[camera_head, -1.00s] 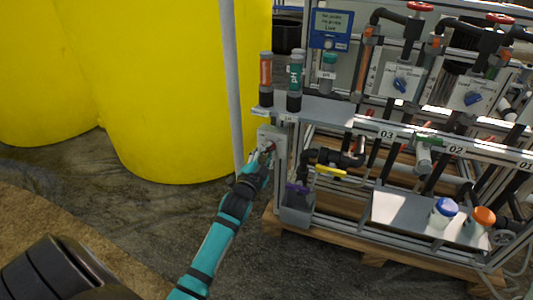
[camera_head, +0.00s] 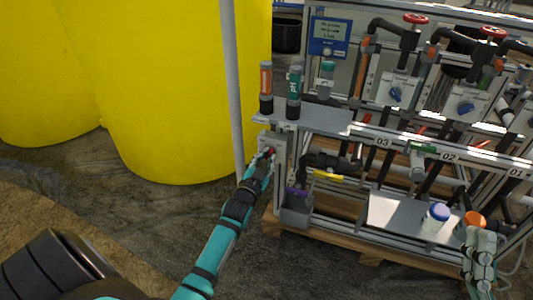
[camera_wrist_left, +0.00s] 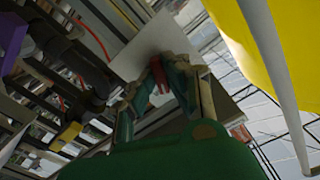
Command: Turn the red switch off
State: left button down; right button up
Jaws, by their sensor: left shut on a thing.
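The red switch (camera_head: 271,151) sits on a pale box (camera_head: 265,139) on the left end post of the skid. My left gripper (camera_head: 265,156) reaches up to it from below and largely covers it in the head view. In the left wrist view the red handle (camera_wrist_left: 158,75) stands out from a pale plate, between the fingertips of my left gripper (camera_wrist_left: 159,84), which is shut on it. My right gripper (camera_head: 480,258) shows at the lower right, in front of the skid beside the orange-capped bottle (camera_head: 474,219); its jaw opening is unclear.
A grey pole (camera_head: 232,90) and yellow tanks (camera_head: 165,90) stand left of the switch. Probes in holders (camera_head: 294,92) stand on the shelf above it. A yellow-handled valve (camera_head: 328,175) is to the right. A white bottle (camera_head: 435,217) stands on the lower tray. Floor in front is clear.

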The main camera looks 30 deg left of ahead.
pick_arm(q)
jog(key=shift+r+n+p, duration=0.15)
jog(key=shift+n+p, duration=0.8)
jog(key=shift+n, duration=0.15)
jog(key=shift+n+p, duration=0.9)
jog(key=shift+n, duration=0.3)
pick_arm(e)
jog(key=w+d+f+g+h, duration=0.1)
jog(key=w+f+g+h, duration=0.3)
jog(key=f+g, duration=0.8)
pick_arm(q)
jog(key=n+p, duration=0.1)
jog(key=n, duration=0.1)
jog(key=shift+n, duration=0.3)
jog(key=n+p, duration=0.1)
jog(key=n, duration=0.3)
jog(key=shift+p, duration=0.35)
jog(key=shift+f+n, duration=0.2)
jog(key=shift+n, duration=1.2)
pick_arm(e)
jog(key=s+d+f+g+h, duration=0.2)
jog(key=s+d+f+g, duration=0.2)
jog(key=s+f+g, duration=0.3)
jog(key=shift+s+d+f+m, duration=0.3)
jog(key=shift+s+f, duration=1.25)
jog(key=shift+f, duration=1.9)
pick_arm(q)
jog(key=c, duration=1.4)
grip_release()
